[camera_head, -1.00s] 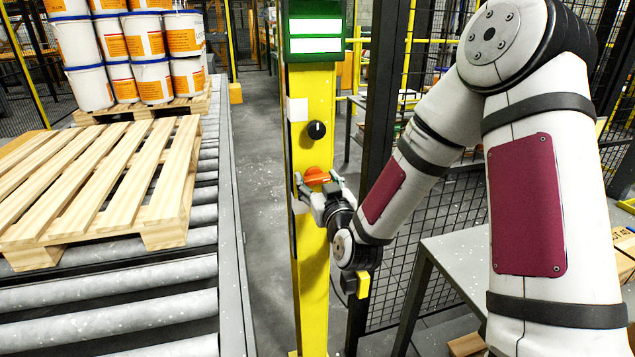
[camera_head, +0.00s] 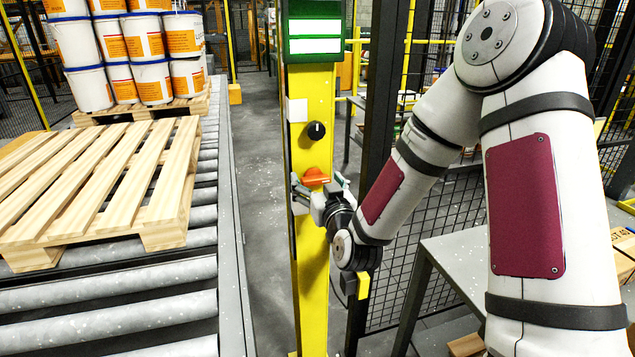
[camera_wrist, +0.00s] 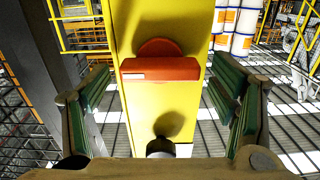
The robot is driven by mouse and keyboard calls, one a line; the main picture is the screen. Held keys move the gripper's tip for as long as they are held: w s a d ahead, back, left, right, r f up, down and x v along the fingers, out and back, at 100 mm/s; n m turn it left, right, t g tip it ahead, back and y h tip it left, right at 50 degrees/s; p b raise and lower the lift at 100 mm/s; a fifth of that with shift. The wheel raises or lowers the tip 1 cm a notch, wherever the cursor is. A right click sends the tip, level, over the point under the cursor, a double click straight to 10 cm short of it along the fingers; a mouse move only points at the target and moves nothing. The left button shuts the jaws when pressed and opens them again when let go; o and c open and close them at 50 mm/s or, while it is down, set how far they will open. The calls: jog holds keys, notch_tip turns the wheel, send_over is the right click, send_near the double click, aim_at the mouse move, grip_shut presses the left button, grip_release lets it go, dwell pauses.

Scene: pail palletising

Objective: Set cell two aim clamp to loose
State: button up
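The clamp is most likely the orange-red handle (camera_head: 316,176) on the yellow post (camera_head: 314,255); in the wrist view the handle (camera_wrist: 160,69) lies level across a round orange base. My gripper (camera_head: 320,190) is at the post, just below and in front of the handle. In the wrist view my gripper (camera_wrist: 165,100) is open, its green-padded fingers wide apart on either side of the post. The handle lies between and beyond the fingers, with clear gaps on both sides. No lettering is readable on the handle.
A black knob (camera_head: 316,130) and a green-framed display (camera_head: 315,30) are above the handle on the post. A roller conveyor (camera_head: 130,285) with an empty wooden pallet (camera_head: 95,185) stands left. Pails (camera_head: 150,80) are stacked behind. A grey table (camera_head: 455,255) is at right.

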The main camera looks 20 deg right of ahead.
notch_tip(320, 180, up, 10)
dwell(0.7)
jog(key=shift+s+a, duration=0.15)
jog(key=s+g+p, duration=0.1)
jog(key=s+g, duration=0.6)
jog(key=s, duration=1.3)
jog(key=s+r+g+p, duration=0.1)
jog(key=s+g, duration=0.5)
jog(key=s, duration=1.4)
jog(key=shift+s+d+g+p, duration=0.2)
jog(key=shift+s+g+p, duration=0.2)
jog(key=shift+p, duration=0.4)
